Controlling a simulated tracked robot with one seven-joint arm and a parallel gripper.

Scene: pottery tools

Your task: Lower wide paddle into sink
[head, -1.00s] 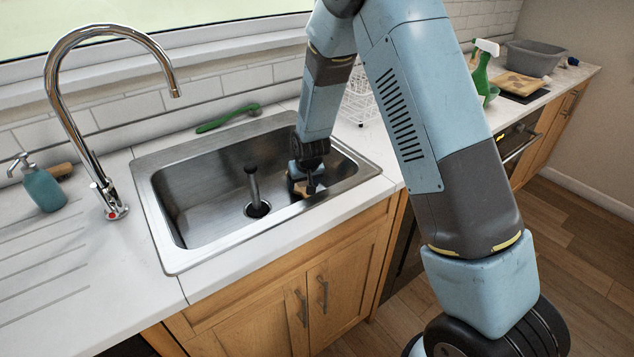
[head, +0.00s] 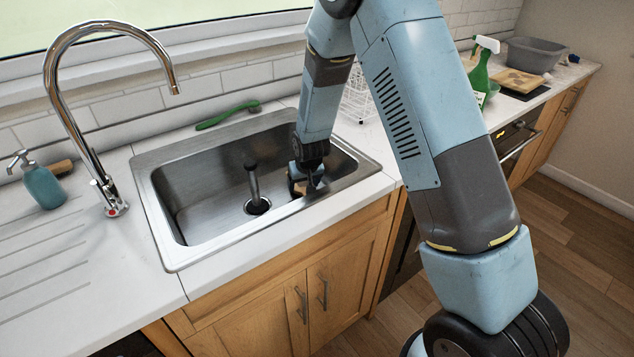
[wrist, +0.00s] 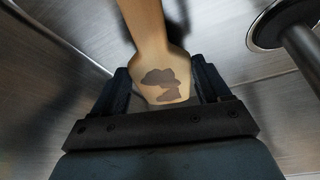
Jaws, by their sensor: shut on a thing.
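My gripper (head: 306,186) is down inside the right part of the steel sink (head: 205,180), below the rim level. In the wrist view my gripper (wrist: 165,85) is shut on a wooden paddle (wrist: 150,35). The paddle is tan with dark brown patches on the end between the fingers, and it runs away toward the top of that view. The arm hides the rest, and I cannot tell whether the paddle touches the sink floor.
A dark upright post (head: 253,180) stands at the drain (head: 257,206), left of my gripper. A chrome tap (head: 105,190) and soap bottle (head: 42,185) stand left of the sink. A green brush (head: 228,115) lies behind it. The left sink floor is clear.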

